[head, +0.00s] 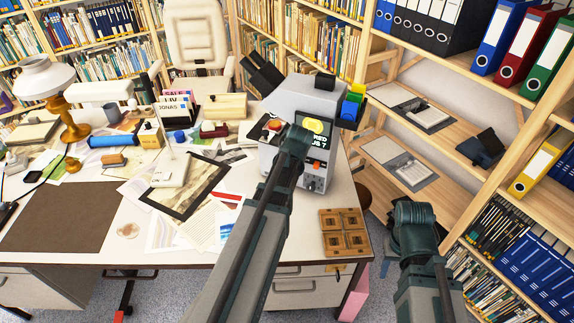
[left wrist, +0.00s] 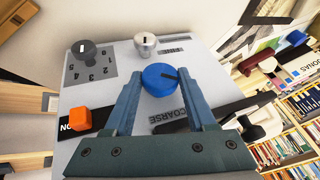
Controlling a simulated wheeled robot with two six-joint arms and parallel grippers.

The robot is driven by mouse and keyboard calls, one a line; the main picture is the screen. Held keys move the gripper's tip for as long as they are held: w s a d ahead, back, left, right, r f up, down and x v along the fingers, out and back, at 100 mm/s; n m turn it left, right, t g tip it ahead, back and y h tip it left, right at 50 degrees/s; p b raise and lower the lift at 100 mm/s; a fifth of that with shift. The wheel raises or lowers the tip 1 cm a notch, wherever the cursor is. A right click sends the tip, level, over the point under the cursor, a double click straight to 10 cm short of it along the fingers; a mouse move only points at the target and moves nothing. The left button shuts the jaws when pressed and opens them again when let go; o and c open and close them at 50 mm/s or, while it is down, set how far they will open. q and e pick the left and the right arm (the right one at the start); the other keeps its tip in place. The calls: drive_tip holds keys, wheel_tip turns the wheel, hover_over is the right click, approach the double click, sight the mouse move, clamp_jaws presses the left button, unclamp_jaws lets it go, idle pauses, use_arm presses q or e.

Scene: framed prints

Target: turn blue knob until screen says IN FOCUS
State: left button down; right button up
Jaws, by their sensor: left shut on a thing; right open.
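The blue knob (left wrist: 160,79) has a dark pointer mark and sits on a pale panel beside a COARSE label. My left gripper (left wrist: 162,72) is shut on it, with a finger at either side. In the head view my left arm reaches up to the front of the grey machine (head: 305,98) and hides the blue knob. The machine's dark screen (head: 318,141) shows a yellow shape above white text, partly covered by my arm; the full message cannot be read. My right gripper (head: 414,214) is open and empty, off the desk's right edge.
A black knob (left wrist: 84,52), a silver knob (left wrist: 145,42) and an orange button (left wrist: 81,119) surround the blue knob. A wooden tray (head: 344,232) lies at the desk's right corner. Papers and a black frame (head: 186,205) lie left of my left arm. Shelves stand at right.

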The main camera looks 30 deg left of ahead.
use_arm(q)
drive_tip(key=shift+d+f+m+y+b, duration=0.15)
drive_tip(key=shift+m+y+b, duration=0.1)
drive_tip(key=shift+y+b, duration=0.9)
drive_tip(key=shift+d+f+m+y+b, duration=0.1)
drive_tip(key=shift+m+y+b, duration=0.1)
drive_tip(key=shift+y+b, duration=0.9)
drive_tip(key=shift+d+f+m+y+b, duration=0.15)
drive_tip(key=shift+m+y+b, duration=0.1)
drive_tip(key=shift+y+b, duration=0.9)
drive_tip(key=shift+c, duration=1.1)
unclamp_jaws()
drive_tip(key=shift+r, duration=0.1)
